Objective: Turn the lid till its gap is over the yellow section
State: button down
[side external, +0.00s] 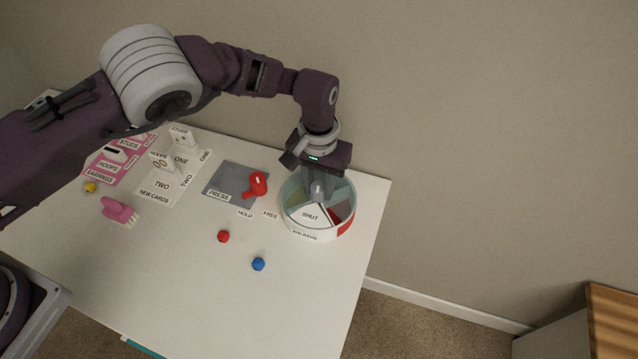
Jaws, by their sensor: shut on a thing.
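A round container (301,234) with a white outer wall and a red patch stands at the right side of the table. Its lid (336,190) looks greenish and see-through. A white wedge marked SHUT (309,215) shows at the front, with a dark red section (337,214) to its right. I cannot make out a yellow section, nor tell for sure where the lid's gap is. My gripper (317,191) points down over the middle of the container, shut on what looks like the lid's grey knob, mostly hidden by the fingers.
A red ball (223,236) and a blue ball (258,264) lie in front.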

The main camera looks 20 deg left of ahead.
jog(key=n, duration=0.4)
jog(key=shift+n, duration=0.3)
jog(key=n, duration=0.4)
jog(key=shift+n, duration=0.3)
jog(key=n, duration=0.4)
jog(key=shift+s+a+n, duration=0.1)
jog(key=shift+n, duration=0.2)
jog(key=n, duration=0.9)
jog(key=shift+s, duration=0.1)
jog(key=n, duration=0.4)
jog(key=shift+n, duration=0.3)
jog(key=n, duration=0.5)
jog(key=shift+n, duration=2.3)
jog(key=shift+s, duration=0.1)
